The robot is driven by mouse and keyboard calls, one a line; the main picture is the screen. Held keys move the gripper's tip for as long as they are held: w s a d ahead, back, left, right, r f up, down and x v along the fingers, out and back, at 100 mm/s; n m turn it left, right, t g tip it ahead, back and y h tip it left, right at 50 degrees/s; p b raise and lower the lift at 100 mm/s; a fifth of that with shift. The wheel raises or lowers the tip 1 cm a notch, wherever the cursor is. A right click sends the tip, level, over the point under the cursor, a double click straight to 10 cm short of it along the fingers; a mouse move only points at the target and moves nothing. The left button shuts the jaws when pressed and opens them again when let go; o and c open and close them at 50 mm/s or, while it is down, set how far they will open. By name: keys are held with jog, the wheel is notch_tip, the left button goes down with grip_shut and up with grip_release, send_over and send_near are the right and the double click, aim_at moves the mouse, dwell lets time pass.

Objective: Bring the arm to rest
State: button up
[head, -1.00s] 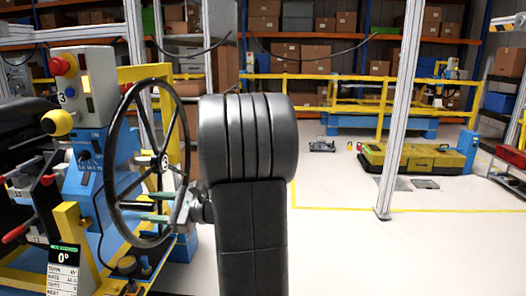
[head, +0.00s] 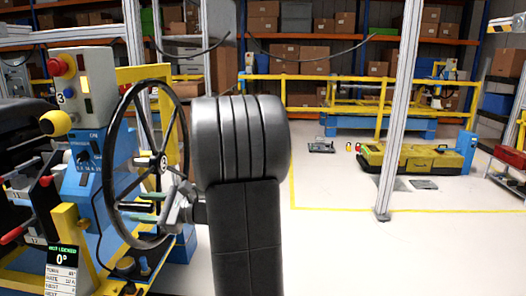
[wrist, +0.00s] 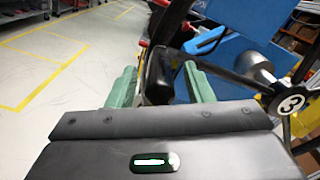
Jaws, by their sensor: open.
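My gripper (head: 140,206) is at the black steering wheel (head: 162,90) in the left of the head view, its two green fingers pointing left across the lower part of the wheel. In the wrist view my gripper (wrist: 162,82) has its green fingers apart, with a black part between them. I cannot tell whether the fingers touch it. The wheel hub, marked 3, shows at the right of the wrist view (wrist: 290,103). My black arm stands upright in mid-picture and hides what is behind it.
A blue pedestal with a grey control box (head: 88,88) and red button stands left of the wheel. A small display (head: 62,262) reads 0°. Black levers are at far left. A silver post (head: 400,120) stands right. White floor is open right of my arm.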

jog(key=d, duration=1.2)
jog(key=a, duration=1.4)
jog(key=shift+m, duration=0.5)
jog(key=r+p, duration=0.3)
jog(key=r, duration=0.1)
jog(key=w+r+p, duration=0.1)
jog(key=r+p, duration=0.1)
jog(key=shift+d+r+p, duration=0.1)
jog(key=shift+r+p, duration=0.25)
jog(key=shift+r, duration=0.05)
jog(key=w+r+m+p, duration=0.3)
jog(key=r+m+p, duration=0.1)
jog(key=r+p, duration=0.4)
jog(key=d, duration=1)
jog(key=shift+s+d+f+b, duration=0.15)
jog(key=shift+s+f+b, duration=0.2)
jog(key=shift+s+f, duration=0.1)
